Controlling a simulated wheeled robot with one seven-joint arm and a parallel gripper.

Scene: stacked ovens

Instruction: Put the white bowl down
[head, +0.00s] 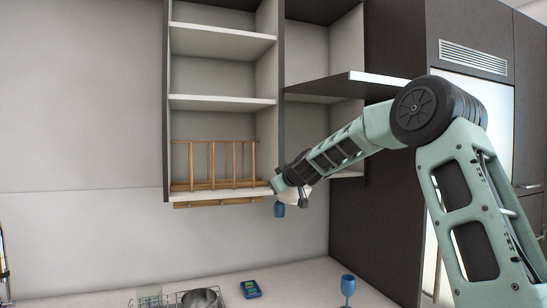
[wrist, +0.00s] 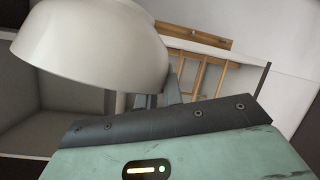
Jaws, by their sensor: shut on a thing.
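The white bowl (wrist: 92,48) fills the upper left of the wrist view, close to the camera and tilted in the picture. My gripper (wrist: 168,90) is shut on the bowl's edge; the fingertips are partly hidden by the bowl and the gripper body. In the head view my gripper (head: 279,185) is at the right end of the lowest shelf, beside the wooden rack. Only a small pale part of the bowl (head: 294,196) shows there, behind my arm. I cannot tell whether the bowl touches the shelf.
A wooden rack (head: 215,165) stands on the lowest shelf. Empty shelves (head: 222,102) are above it. A dark panel is at right.

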